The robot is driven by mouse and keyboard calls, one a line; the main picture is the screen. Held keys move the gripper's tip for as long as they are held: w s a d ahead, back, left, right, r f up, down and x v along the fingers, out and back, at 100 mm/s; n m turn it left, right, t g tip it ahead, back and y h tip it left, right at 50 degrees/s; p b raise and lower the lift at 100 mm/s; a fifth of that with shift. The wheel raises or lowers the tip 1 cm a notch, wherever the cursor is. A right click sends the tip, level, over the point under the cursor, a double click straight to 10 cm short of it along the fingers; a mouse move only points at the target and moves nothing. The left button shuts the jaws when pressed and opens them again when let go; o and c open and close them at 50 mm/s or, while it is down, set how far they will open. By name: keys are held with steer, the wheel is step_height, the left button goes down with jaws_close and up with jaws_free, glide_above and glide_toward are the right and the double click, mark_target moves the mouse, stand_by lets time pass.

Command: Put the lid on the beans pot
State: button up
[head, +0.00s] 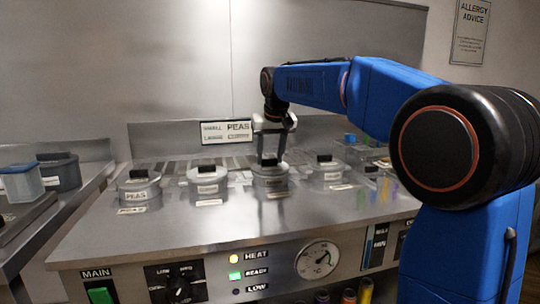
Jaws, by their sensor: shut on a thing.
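My gripper (269,142) points down over the middle pot (271,184) on the steel range. It is shut on the black handle of a grey lid (269,168). The lid is right at the top of that pot; I cannot tell whether it rests fully on the rim. The pot's label is too small to read, so I cannot tell whether it is the beans pot. The leftmost pot (138,190) is labelled PEAS and has a black-handled lid.
Other lidded pots stand to the left (207,184) and right (326,175) of my gripper. Clear containers (347,153) are at the right. The range's front top (200,235) is clear.

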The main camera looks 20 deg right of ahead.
stand_by(0.4)
steer(key=o, duration=1.6)
steer(key=shift+o, duration=0.2)
steer(key=shift+r, duration=0.1)
step_height(320, 180, up, 7)
